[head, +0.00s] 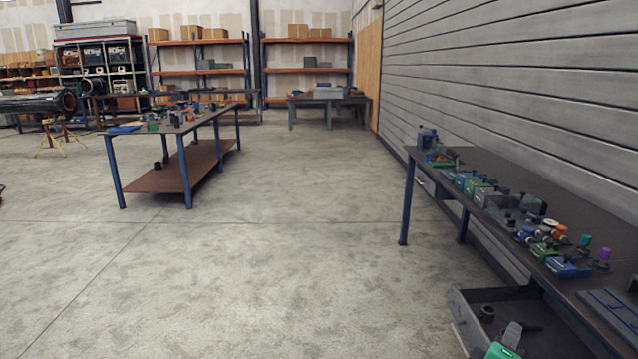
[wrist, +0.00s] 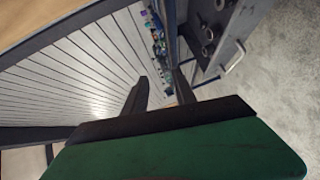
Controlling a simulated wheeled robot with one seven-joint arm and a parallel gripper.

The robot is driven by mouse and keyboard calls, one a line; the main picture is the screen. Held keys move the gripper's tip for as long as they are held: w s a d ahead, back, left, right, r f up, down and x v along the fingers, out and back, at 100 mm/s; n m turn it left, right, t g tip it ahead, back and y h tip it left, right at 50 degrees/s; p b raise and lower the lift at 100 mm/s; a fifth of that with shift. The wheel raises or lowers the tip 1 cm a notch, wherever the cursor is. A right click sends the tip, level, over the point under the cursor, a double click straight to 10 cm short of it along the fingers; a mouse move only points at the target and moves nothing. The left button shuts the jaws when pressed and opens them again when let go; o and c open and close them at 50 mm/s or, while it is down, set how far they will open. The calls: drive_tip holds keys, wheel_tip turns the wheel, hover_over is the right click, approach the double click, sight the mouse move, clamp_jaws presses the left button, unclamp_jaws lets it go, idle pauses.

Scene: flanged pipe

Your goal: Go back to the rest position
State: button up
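My gripper (wrist: 162,80) shows in the wrist view with its two dark fingers apart and nothing visible between them. Its green and black body fills the bottom of that view. Beyond the fingers are the slatted wall (wrist: 85,70), the parts on a bench (wrist: 158,40) and an open drawer (wrist: 232,35) holding round parts. In the head view, a small grey and green shape (head: 510,338) shows at the bottom by the drawer; I cannot tell what it is.
The right workbench (head: 590,200) carries several small coloured parts, with the open drawer (head: 462,318) below its front. A second table (head: 180,128) stands at left. A dark pipe (head: 35,103) lies on stands farther left. The concrete floor between is clear.

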drive_tip(key=a+f+m+g+y+p, duration=0.2)
drive_tip(key=a+m+g+y+p, duration=0.4)
drive_tip(key=a, duration=0.7)
drive_tip(key=s+a+r+g+y+p, duration=0.1)
drive_tip(key=s+a+y+p, duration=0.1)
drive_tip(key=a, duration=0.4)
drive_tip(key=s+a+r+y+p, duration=0.2)
drive_tip(key=s+a+y, duration=0.2)
drive_tip(key=a, duration=0.2)
drive_tip(key=shift+s+r+m+g, duration=0.15)
drive_tip(key=shift+r+m+g, duration=0.15)
drive_tip(key=shift+g, duration=0.1)
drive_tip(key=shift+a, duration=0.1)
